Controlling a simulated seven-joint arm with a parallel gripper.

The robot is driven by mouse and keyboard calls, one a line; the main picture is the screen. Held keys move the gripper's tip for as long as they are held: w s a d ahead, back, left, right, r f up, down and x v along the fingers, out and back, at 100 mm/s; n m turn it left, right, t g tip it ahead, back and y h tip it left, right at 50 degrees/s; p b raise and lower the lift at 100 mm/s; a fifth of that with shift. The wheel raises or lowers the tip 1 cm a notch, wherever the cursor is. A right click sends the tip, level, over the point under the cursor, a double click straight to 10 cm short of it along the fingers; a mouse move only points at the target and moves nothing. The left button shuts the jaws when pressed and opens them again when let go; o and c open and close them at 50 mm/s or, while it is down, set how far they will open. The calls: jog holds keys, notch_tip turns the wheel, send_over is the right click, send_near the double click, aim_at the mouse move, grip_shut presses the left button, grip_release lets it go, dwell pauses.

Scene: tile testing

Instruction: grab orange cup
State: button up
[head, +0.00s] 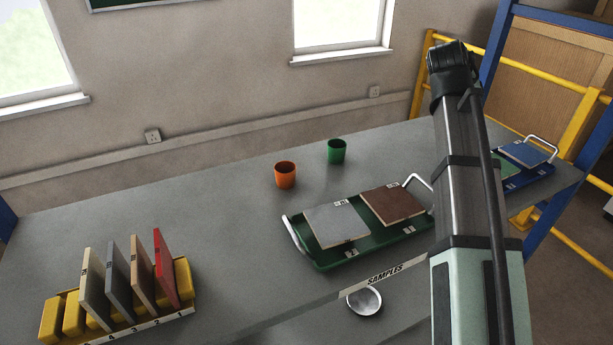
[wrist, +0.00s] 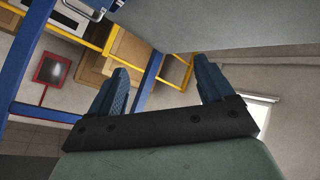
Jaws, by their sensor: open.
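The orange cup (head: 285,175) stands upright on the grey table, near its back edge and left of a green cup (head: 337,151). My arm rises at the right of the head view, and the gripper itself cannot be made out there. In the wrist view my gripper (wrist: 162,88) shows two blue fingers spread wide apart with nothing between them. It points toward the room's wall and the yellow and blue frame, away from the orange cup. The orange cup is not in the wrist view.
A green tray (head: 325,265) with a grey and a brown tile lies in front of the cups. A yellow rack (head: 187,280) with several upright tiles stands at left. A blue tray (head: 515,183) lies at far right. The table left of the orange cup is clear.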

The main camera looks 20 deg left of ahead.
jog(key=s+a+n+g+y, duration=0.15)
jog(key=s+a, duration=0.35)
jog(key=a, duration=0.5)
jog(key=s+a+y, duration=0.3)
jog(key=s+a, duration=0.3)
jog(key=a, duration=0.3)
jog(key=n+g+y, duration=0.2)
jog(key=n+g, duration=0.1)
jog(key=g, duration=0.1)
send_near(285, 171)
jog(key=f, duration=0.3)
jog(key=shift+s+a+m+t, duration=0.2)
jog(key=shift+s+m+t, duration=0.05)
jog(key=shift+x, duration=2.55)
jog(key=shift+d+f, duration=0.1)
jog(key=shift+d, duration=0.05)
jog(key=shift+c, duration=0.2)
jog(key=c, duration=1)
